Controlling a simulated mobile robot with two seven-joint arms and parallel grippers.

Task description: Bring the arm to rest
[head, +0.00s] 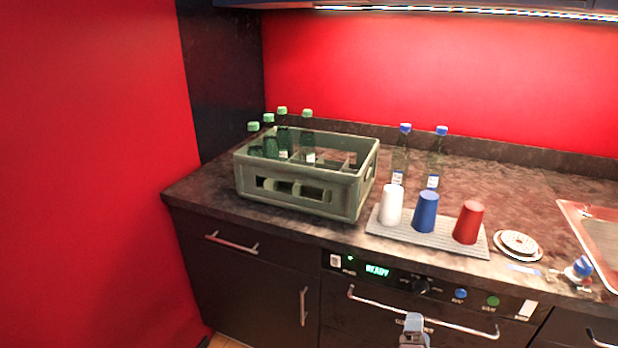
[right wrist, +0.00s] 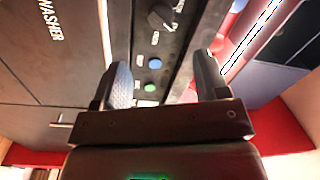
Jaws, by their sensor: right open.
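My right gripper (head: 413,328) shows at the bottom edge of the head view, in front of the dishwasher door and its bar handle. In the right wrist view its two fingers (right wrist: 163,82) stand apart with nothing between them. Behind the gap are the dishwasher's dark control panel, a blue button (right wrist: 155,62), a green button (right wrist: 150,88) and a black knob (right wrist: 163,15). My left gripper is not in view.
A green crate (head: 300,200) with several green-capped bottles stands on the counter. White, blue (head: 425,212) and red cups stand on a ribbed mat (head: 425,237). Two blue-capped bottles stand behind. The dishwasher panel reads READY (head: 377,270); its bar handle (head: 465,328) sticks out. A sink (head: 600,225) is at right.

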